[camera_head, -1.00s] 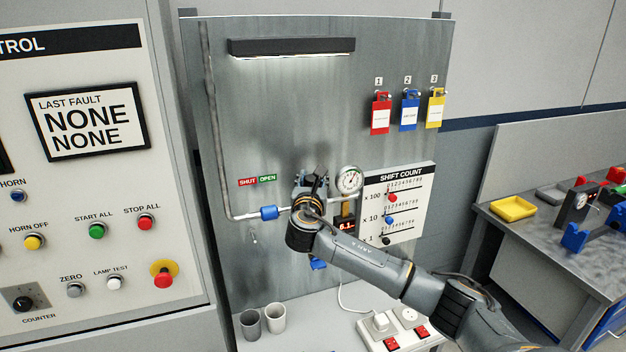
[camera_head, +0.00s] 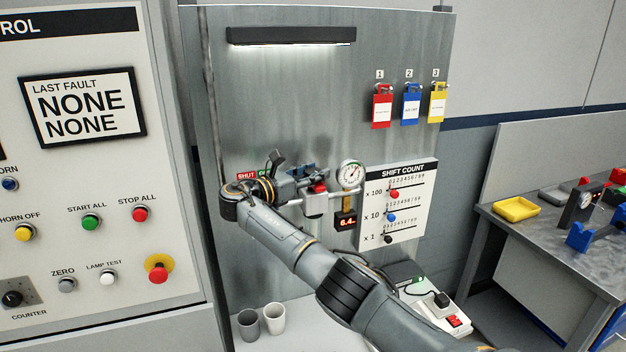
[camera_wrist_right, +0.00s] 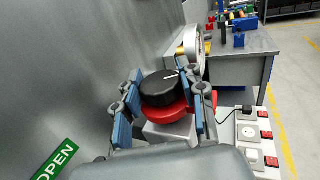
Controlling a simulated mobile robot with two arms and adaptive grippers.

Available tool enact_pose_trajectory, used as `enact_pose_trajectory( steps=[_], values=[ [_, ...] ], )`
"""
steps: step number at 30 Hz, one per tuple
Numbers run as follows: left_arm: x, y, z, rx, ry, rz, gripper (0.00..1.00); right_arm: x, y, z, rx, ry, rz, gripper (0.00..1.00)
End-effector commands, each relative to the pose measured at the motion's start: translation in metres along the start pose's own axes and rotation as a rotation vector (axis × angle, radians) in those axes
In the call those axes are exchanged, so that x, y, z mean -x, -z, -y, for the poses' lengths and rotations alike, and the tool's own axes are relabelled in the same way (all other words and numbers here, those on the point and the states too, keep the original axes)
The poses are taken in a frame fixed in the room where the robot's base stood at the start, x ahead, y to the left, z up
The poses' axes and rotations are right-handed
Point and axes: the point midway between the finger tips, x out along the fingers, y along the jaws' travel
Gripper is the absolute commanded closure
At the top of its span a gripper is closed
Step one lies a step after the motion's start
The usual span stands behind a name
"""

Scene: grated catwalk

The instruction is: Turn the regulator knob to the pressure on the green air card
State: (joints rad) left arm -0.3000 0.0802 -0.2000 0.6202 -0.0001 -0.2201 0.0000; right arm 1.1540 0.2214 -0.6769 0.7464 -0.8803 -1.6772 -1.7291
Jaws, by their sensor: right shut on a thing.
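The regulator knob (camera_wrist_right: 158,88) is black with a white pointer line and sits above a red ring (camera_wrist_right: 170,110) on a grey body. The regulator body (camera_head: 315,206) shows on the pipe in the head view. My right gripper (camera_wrist_right: 160,92) is shut on the knob, one blue-padded finger on each side. The head view shows my right gripper (camera_head: 307,180) reaching it from the left. The round gauge (camera_head: 352,174) is right of the regulator, above a digital display (camera_head: 346,221) that seems to read 6.4. I see no green air card. My left gripper is not in view.
Red (camera_head: 382,107), blue (camera_head: 411,105) and yellow (camera_head: 437,103) tags hang at upper right. The shift count board (camera_head: 421,225) is close right of the gauge. A grey cup (camera_head: 248,324) and white cup (camera_head: 274,318) stand below. A green OPEN label (camera_wrist_right: 55,162) shows in the wrist view.

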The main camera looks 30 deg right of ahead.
Motion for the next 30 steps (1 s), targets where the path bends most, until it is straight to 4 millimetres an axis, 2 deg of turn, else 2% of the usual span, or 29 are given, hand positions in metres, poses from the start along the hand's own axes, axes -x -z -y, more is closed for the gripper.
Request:
enact_pose_trajectory(
  steps=[7,24,25,28,30],
  values=[
    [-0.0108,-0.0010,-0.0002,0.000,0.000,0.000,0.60,-0.0002,0.0008,-0.0003,0.001,0.056,0.000,0.91],
    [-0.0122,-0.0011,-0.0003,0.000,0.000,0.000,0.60,-0.0007,-0.0006,-0.0001,-0.001,0.074,0.000,0.91],
    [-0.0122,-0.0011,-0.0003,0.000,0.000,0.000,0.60,-0.0007,-0.0006,-0.0001,-0.001,0.074,0.000,0.56],
    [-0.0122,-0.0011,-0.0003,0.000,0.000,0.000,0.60,-0.0006,-0.0006,-0.0001,-0.001,0.073,0.000,0.36],
    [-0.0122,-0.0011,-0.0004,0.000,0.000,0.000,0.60,-0.0006,-0.0004,-0.0001,-0.001,0.073,0.000,0.36]
  ],
)
